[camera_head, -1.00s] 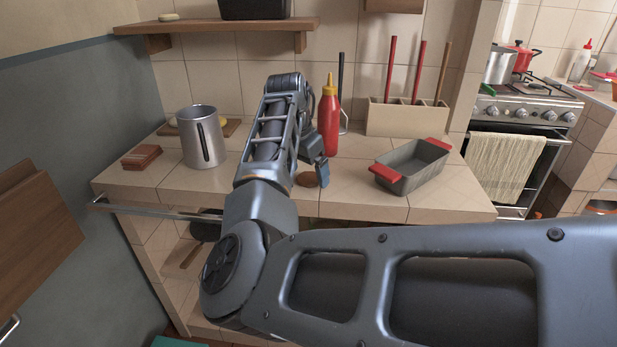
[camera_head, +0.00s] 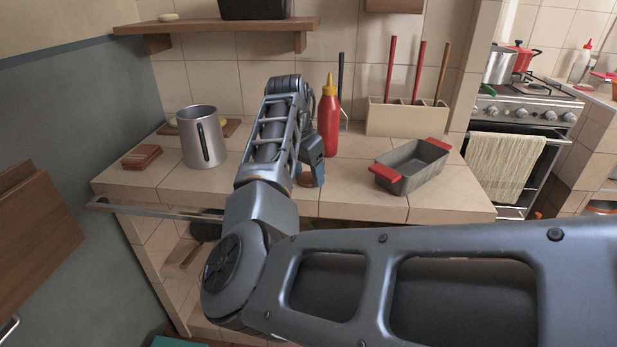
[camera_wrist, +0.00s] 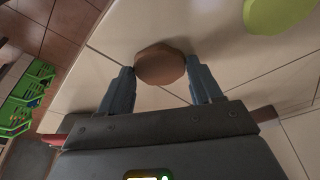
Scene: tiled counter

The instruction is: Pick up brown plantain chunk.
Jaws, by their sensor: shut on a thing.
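The brown plantain chunk (camera_wrist: 160,64) is a flat, roundish brown piece between my fingertips in the wrist view. In the head view the chunk (camera_head: 304,181) shows only in part, low beside the fingers near the counter top. My gripper (camera_wrist: 161,72) is shut on it, with one blue-grey finger at each side. In the head view my gripper (camera_head: 313,174) is at the middle of the counter, partly behind my arm. I cannot tell whether the chunk still touches the counter.
A red bottle (camera_head: 328,125) stands just behind my gripper. A grey pan (camera_head: 414,166) with red handles is to the right, a metal mug (camera_head: 203,138) to the left. A yellow-green round thing (camera_wrist: 280,12) shows in the wrist view.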

